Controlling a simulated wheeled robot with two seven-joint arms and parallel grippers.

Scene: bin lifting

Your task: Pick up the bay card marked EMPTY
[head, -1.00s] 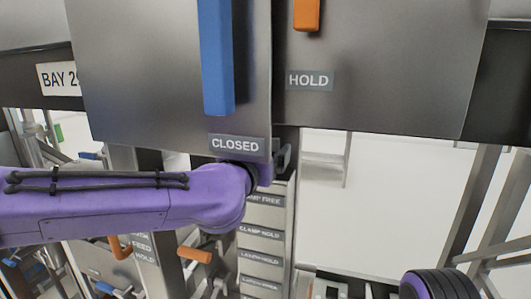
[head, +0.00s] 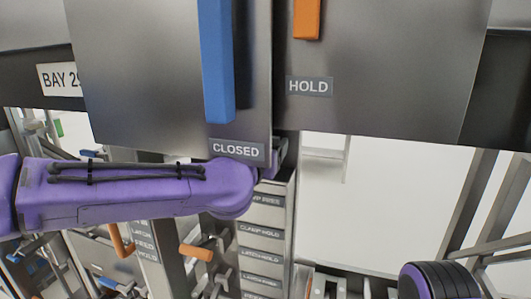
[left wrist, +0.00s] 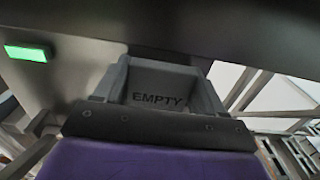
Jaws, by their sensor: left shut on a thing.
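The bay card marked EMPTY (left wrist: 158,99) shows in the left wrist view, dark with black letters, between the grey fingers of my left gripper (left wrist: 160,82). That gripper is shut on the card. In the head view my purple left arm comes in from the left and ends below the CLOSED label; its fingers and the card are hidden there behind the panel and the wrist.
A large grey panel with a blue handle (head: 216,65), an orange handle (head: 307,18), a CLOSED label (head: 237,150) and a HOLD label (head: 309,86) fills the upper head view. A BAY sign (head: 60,80) is at left. A green light (left wrist: 25,52) glows in the left wrist view.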

